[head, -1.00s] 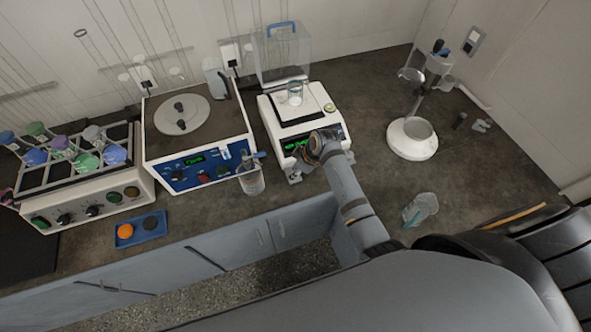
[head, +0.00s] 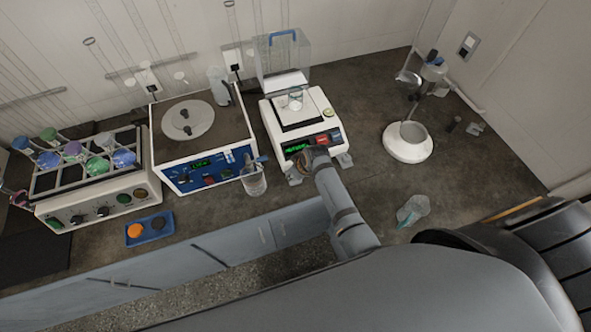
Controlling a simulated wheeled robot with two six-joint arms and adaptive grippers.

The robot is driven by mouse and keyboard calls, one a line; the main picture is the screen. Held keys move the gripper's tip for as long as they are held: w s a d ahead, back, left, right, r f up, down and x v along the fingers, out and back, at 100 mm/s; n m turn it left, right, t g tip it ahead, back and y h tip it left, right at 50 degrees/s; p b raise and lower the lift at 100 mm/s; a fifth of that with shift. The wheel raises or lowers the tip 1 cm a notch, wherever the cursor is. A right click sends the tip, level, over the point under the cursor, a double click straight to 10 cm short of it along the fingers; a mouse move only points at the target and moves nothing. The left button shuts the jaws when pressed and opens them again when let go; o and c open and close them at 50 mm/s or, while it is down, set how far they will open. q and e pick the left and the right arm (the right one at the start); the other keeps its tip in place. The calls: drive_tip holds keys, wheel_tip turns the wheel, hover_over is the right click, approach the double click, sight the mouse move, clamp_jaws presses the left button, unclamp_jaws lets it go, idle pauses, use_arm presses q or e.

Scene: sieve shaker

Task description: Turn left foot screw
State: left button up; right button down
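The balance (head: 272,122) is a white box with a dark pan area and a green-lit display (head: 296,146) on its front. Its left foot (head: 294,180) shows as a small grey piece at the front left corner. The right foot (head: 345,160) shows at the front right corner. My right gripper (head: 312,157) is at the balance's front edge, between the two feet and up and right of the left foot. My wrist hides its fingers, so I cannot tell whether they are open or touch anything. My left gripper is not in view.
A glass vessel (head: 297,101) stands on the pan. A beaker (head: 254,181) stands close left of the balance, by a blue-fronted device (head: 205,170). A white stand (head: 408,143) and a lying beaker (head: 412,210) are to the right. Bench between them and the balance is clear.

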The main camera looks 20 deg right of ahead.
drive_tip(key=shift+m+p, duration=0.35)
drive_tip(key=shift+m, duration=0.15)
drive_tip(key=shift+h, duration=0.3)
drive_tip(key=c, duration=1)
unclamp_jaws()
drive_tip(key=v, duration=1.2)
drive_tip(key=shift+s, duration=0.15)
